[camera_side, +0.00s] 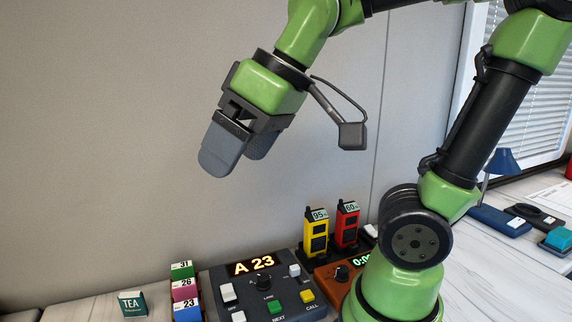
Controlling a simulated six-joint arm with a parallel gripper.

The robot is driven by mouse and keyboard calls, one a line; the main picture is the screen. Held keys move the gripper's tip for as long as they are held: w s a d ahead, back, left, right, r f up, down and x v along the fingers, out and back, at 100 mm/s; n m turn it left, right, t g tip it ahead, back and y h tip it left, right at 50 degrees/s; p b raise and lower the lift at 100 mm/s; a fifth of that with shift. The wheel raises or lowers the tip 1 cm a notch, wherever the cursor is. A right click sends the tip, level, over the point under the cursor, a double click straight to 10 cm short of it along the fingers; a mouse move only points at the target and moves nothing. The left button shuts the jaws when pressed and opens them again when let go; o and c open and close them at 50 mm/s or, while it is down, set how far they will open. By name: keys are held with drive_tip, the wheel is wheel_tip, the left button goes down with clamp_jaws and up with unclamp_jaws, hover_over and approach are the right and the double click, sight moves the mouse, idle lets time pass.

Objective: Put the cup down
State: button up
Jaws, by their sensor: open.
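My gripper (238,150) is high above the desk at the upper middle of the side view, pointing down and to the left. Its two grey fingers are apart, and I see nothing held between them. No cup shows anywhere in this view. The bottom edge of the picture cuts off the near part of the desk.
Below stand a green tea box (132,304), a rack of numbered boxes (186,290), a control panel (264,290) reading A 23, and yellow (316,234) and red (346,229) handsets. A blue lamp (503,162) stands at right. The air around my gripper is clear.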

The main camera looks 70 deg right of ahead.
drive_tip(key=s+m, duration=0.1)
drive_tip(key=s+f+m+t, duration=0.1)
drive_tip(key=s+m, duration=0.1)
drive_tip(key=s+d+f+m, duration=0.1)
drive_tip(key=s, duration=0.1)
drive_tip(key=shift+s+m, duration=0.15)
drive_tip(key=shift+m, duration=0.25)
